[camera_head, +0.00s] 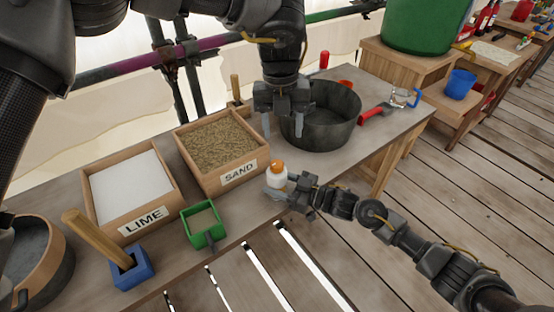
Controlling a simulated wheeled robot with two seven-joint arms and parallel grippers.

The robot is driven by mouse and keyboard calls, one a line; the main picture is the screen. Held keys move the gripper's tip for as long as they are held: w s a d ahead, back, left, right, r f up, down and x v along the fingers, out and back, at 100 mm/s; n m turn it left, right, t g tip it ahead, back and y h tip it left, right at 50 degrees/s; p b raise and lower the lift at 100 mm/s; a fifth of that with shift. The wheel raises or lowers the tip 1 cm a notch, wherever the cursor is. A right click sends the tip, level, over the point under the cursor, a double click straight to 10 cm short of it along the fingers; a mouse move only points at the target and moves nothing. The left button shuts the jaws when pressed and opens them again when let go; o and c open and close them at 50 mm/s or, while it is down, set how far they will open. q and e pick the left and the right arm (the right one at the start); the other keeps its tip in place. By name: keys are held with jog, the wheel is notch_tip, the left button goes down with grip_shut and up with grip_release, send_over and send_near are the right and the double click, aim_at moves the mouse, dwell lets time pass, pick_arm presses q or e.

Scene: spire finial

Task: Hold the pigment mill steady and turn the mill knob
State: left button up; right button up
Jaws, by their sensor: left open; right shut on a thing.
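The pigment mill (276,182) is a small white body standing on the table's front part, to the right of the sand box. Its orange mill knob (277,167) is on top. My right gripper (273,189) is shut on the white body from the right and hides part of it. My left gripper (283,128) is open and points down, above and behind the mill, in front of the black tub. Its fingers are apart, with nothing seen between them, and it is clear of the knob.
A box labelled SAND (246,175) and one labelled LIME (140,212) stand on the left. A green scoop (203,229), a blue holder (132,275) and a large black tub (337,130) are nearby. A red-handled tool (371,114) lies at right. The table's front edge is close to the mill.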

aim_at(277, 163)
pick_arm(q)
jog(key=n, duration=1.1)
jog(key=a+n, duration=0.1)
jog(key=n, duration=0.5)
jog(key=shift+w+a+r+y, duration=0.1)
jog(key=shift+w+r+y, duration=0.1)
jog(key=shift+w+y, duration=0.1)
notch_tip(277, 163, down, 12)
jog(key=c, duration=1)
